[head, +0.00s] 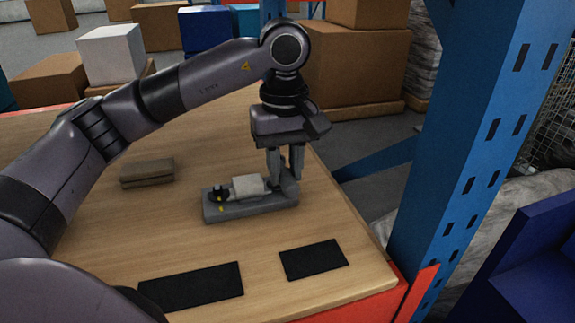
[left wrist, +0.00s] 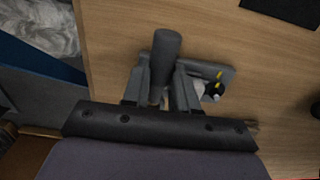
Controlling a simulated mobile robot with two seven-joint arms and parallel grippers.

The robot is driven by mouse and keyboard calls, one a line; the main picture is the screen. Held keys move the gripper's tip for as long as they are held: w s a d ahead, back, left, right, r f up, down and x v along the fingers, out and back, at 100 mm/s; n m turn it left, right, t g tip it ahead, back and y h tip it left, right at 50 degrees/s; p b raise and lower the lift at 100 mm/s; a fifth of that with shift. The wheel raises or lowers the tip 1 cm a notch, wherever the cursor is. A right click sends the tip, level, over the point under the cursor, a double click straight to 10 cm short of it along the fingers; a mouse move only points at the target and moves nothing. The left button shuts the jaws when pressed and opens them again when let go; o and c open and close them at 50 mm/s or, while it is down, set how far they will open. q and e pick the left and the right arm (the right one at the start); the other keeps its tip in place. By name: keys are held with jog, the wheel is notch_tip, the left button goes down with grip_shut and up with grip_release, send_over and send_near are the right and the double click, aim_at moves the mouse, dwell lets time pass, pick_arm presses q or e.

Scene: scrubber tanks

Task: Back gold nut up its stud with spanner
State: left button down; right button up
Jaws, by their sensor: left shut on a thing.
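A grey fixture (head: 255,208) lies on the wooden table, with a white block (head: 248,186) on it. A dark knob-like part (head: 217,193) sits at its left end, beside small yellow marks (head: 221,208); I cannot tell whether these are the gold nut. My left gripper (head: 284,178) points down at the fixture's right end. In the left wrist view its fingers (left wrist: 168,88) are shut on a grey round-ended bar (left wrist: 167,45); I cannot tell whether this is the spanner. The yellow marks (left wrist: 219,74) show right of the fingers. My right gripper is out of view.
Two flat black mats (head: 192,287) (head: 313,260) lie near the table's front edge. A brown block (head: 147,173) lies left of the fixture. A blue rack post (head: 470,140) stands beyond the table's right edge.

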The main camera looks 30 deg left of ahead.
pick_arm(q)
jog(key=shift+f+b, duration=1.25)
jog(key=shift+f, duration=0.7)
jog(key=shift+w+d+r+n+p, duration=0.15)
jog(key=shift+w+r+n+p, duration=0.1)
jog(key=shift+n+p, duration=0.2)
jog(key=n, duration=0.1)
jog(key=w+n, duration=0.1)
jog(key=shift+d+n+p, duration=0.3)
jog(key=shift+n+p, duration=0.05)
jog(key=n, duration=0.1)
jog(key=w+n, duration=0.1)
jog(key=shift+w+d+n+p, duration=0.15)
jog(key=shift+d+n+p, duration=0.05)
jog(key=shift+n+p, duration=0.15)
jog(key=n, duration=0.1)
jog(key=w+n, duration=0.1)
jog(key=n, duration=0.1)
jog(key=shift+w, duration=0.3)
jog(key=n, duration=0.1)
jog(key=w+n, duration=0.1)
jog(key=n+p, duration=0.1)
jog(key=n, duration=0.1)
jog(key=shift+w+a, duration=0.25)
jog(key=shift+w, duration=0.15)
jog(key=shift+s+d+f+m, duration=0.15)
jog(key=shift+s+m, duration=0.2)
jog(key=shift+m, duration=0.4)
jog(key=shift+r, duration=0.2)
